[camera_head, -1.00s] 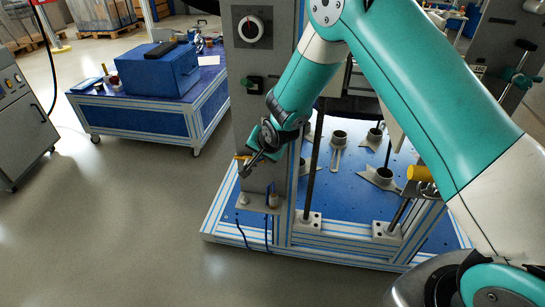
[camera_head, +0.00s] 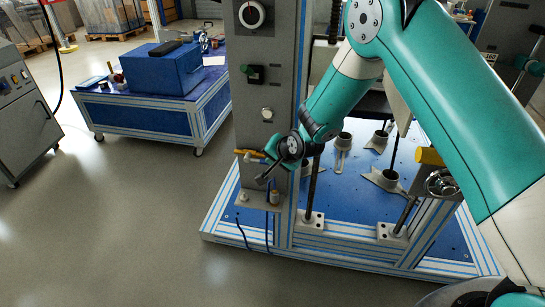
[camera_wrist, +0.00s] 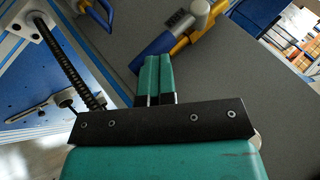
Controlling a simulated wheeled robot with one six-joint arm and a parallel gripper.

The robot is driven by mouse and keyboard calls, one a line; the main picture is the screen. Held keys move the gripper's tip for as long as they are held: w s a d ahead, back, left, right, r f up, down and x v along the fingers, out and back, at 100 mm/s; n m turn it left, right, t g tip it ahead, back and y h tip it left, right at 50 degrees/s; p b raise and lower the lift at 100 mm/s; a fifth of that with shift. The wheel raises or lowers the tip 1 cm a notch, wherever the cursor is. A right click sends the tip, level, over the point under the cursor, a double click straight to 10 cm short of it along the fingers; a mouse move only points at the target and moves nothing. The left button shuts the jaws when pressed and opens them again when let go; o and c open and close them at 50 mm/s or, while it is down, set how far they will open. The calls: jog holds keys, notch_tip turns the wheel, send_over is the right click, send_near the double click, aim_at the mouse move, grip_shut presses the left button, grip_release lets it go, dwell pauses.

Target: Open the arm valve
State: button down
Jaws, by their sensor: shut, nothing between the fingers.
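A valve with a yellow handle (camera_head: 250,154) sits on the front of the grey column (camera_head: 262,95). In the wrist view its yellow handle (camera_wrist: 197,32) crosses close to a blue handle (camera_wrist: 152,51), at the top right of the fingers. My wrist hides part of the valve area in the head view.
A blue slotted base plate (camera_head: 330,225) with rods and brackets lies to the right. A blue cart (camera_head: 150,122) stands at the left. Floor in front is clear.

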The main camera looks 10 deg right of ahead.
jog(key=shift+s+d+f, duration=0.1)
jog(key=shift+d+f, duration=0.1)
jog(key=shift+f, duration=0.15)
jog(key=p+v, duration=0.1)
jog(key=v, duration=1.1)
jog(key=shift+a+r, duration=0.15)
jog(key=shift+r, duration=0.1)
